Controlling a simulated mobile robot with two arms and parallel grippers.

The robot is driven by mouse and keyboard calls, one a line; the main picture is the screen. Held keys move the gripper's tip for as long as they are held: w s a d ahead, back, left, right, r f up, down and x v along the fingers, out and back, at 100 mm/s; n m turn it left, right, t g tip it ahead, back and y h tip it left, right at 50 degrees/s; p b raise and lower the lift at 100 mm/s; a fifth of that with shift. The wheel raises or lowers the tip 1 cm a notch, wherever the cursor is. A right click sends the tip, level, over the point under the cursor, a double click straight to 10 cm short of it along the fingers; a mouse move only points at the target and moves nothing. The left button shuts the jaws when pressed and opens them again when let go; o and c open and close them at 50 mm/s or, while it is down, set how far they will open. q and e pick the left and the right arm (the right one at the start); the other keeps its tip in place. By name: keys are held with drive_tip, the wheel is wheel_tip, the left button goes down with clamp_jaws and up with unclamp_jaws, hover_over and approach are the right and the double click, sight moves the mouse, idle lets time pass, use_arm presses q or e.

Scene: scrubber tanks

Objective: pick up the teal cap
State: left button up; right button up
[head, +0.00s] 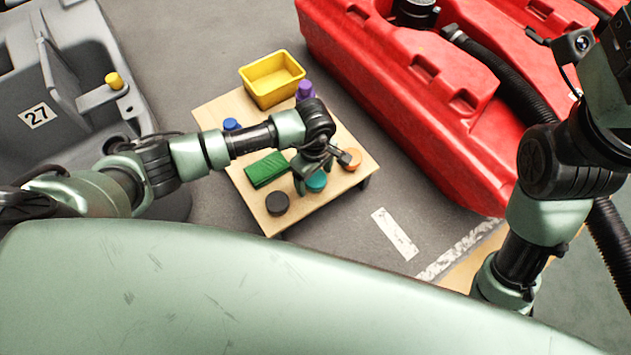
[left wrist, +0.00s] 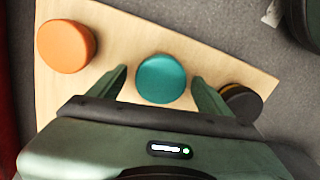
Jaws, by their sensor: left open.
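The teal cap (head: 316,182) is a round disc on the small wooden table (head: 215,113). In the left wrist view the teal cap (left wrist: 161,79) lies between the two fingers of my left gripper (left wrist: 160,82). The fingers are apart, with a gap on each side of the cap. In the head view my left gripper (head: 309,180) is over the cap and partly hides it. My right arm shows at the right of the head view, but its gripper fingers do not show.
An orange cap (head: 350,159), a black cap (head: 277,203) and a green block (head: 267,169) lie near the teal cap. A blue cap (head: 231,124), purple object (head: 305,90) and yellow bin (head: 273,78) are farther back. A red tank (head: 430,100) stands right.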

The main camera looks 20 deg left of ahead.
use_arm(q)
drive_tip(key=c, duration=1.4)
drive_tip(key=shift+c, duration=0.2)
drive_tip(key=shift+r, duration=0.15)
